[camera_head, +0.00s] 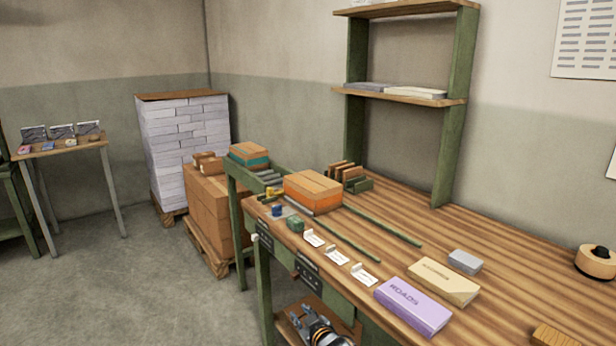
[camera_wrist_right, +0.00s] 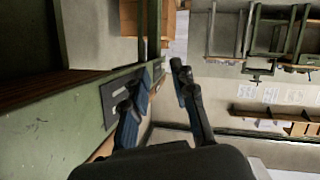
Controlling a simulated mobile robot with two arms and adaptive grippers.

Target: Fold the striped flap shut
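I cannot make out a striped flap in either view. A cardboard box with an orange band (camera_head: 313,190) sits at the far left part of the workbench, and its top looks closed. A box with a teal band (camera_head: 249,155) stands behind it to the left. My right gripper (camera_head: 318,328) is low beside the bench's front edge, below the tabletop and partly cut off by the picture's bottom. In the right wrist view, my right gripper (camera_wrist_right: 163,75) has its dark fingers apart with nothing between them. My left gripper is not in view.
The wooden workbench (camera_head: 480,238) holds a purple pack (camera_head: 413,306), a cream pack (camera_head: 443,282), a grey block (camera_head: 465,261), a tape roll (camera_head: 597,262) and several small cards. Green rails (camera_head: 383,226) lie across it. The floor at left (camera_head: 130,290) is clear.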

